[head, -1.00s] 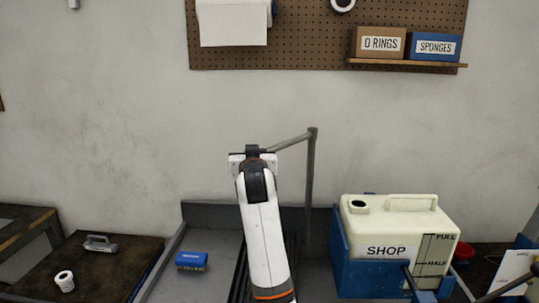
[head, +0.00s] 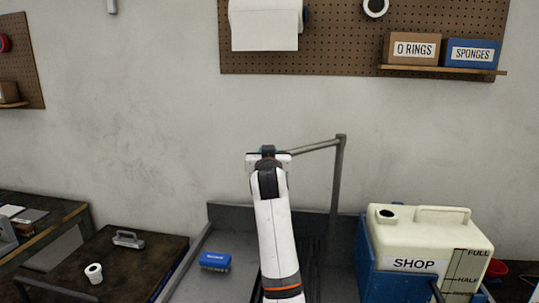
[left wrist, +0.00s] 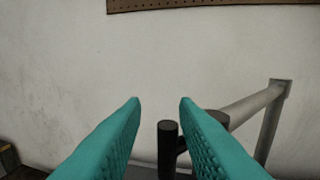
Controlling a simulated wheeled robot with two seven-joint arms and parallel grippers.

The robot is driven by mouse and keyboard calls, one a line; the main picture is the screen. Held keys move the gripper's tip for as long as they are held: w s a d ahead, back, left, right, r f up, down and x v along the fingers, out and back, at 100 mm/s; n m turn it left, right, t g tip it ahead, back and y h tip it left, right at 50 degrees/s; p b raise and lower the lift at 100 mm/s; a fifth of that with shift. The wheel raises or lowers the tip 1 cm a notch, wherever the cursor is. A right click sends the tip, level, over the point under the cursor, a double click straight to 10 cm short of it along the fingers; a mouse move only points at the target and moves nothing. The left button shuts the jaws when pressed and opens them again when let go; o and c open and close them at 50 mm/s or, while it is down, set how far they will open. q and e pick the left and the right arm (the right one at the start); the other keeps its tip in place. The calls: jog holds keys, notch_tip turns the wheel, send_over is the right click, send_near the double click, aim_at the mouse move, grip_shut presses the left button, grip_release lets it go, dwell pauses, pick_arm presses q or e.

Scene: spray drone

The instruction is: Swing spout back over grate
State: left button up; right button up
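The spout (head: 318,145) is a grey pipe running left from the top of a grey post (head: 336,185); it also shows in the left wrist view (left wrist: 252,107). In that view a short dark upright handle (left wrist: 168,150) at its near end stands between my left gripper's (left wrist: 160,100) teal fingers, nearer the right one. The fingers are apart; I see no clear contact. In the head view my left gripper (head: 268,152) is at the spout's left end, partly hidden by my arm. The dark slatted grate (head: 311,258) lies in the grey basin, partly behind my arm. My right gripper is out of view.
A blue sponge or brush (head: 215,261) lies left in the basin (head: 240,217). A cream SHOP tank (head: 430,238) in a blue holder stands right of the post. A dark side table (head: 130,262) holds a white cup (head: 94,273) and a grey handled tool (head: 128,239).

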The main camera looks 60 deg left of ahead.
pick_arm(q)
jog(key=shift+w+a+f, duration=0.1)
jog(key=shift+a+f, duration=0.05)
jog(key=shift+f, duration=0.05)
jog(key=b+v, duration=0.2)
jog(key=v, duration=1)
jog(key=shift+b, duration=0.4)
jog(key=shift+c, duration=0.9)
jog(key=shift+f, duration=0.15)
jog(key=c, duration=0.3)
jog(key=w+f+g, duration=0.1)
jog(key=f+m+g, duration=0.1)
jog(key=shift+w+f+g+h+b, duration=0.3)
jog(key=shift+w+f+b, duration=0.05)
jog(key=shift+w+b, duration=0.05)
grip_shut()
jog(key=w+d+r+m+g+b, duration=0.1)
jog(key=w+d+r+m+g, duration=0.2)
jog(key=d+m, duration=0.25)
jog(key=w+d+r+m+g+b, duration=0.1)
jog(key=w+d+r+m+g, duration=0.1)
jog(key=w+d+m+g, duration=0.25)
jog(key=s+p+x, duration=0.1)
jog(key=p+x, duration=0.3)
jog(key=x, duration=0.8)
jog(key=shift+m+t+h, duration=0.3)
jog(key=shift+t, duration=0.05)
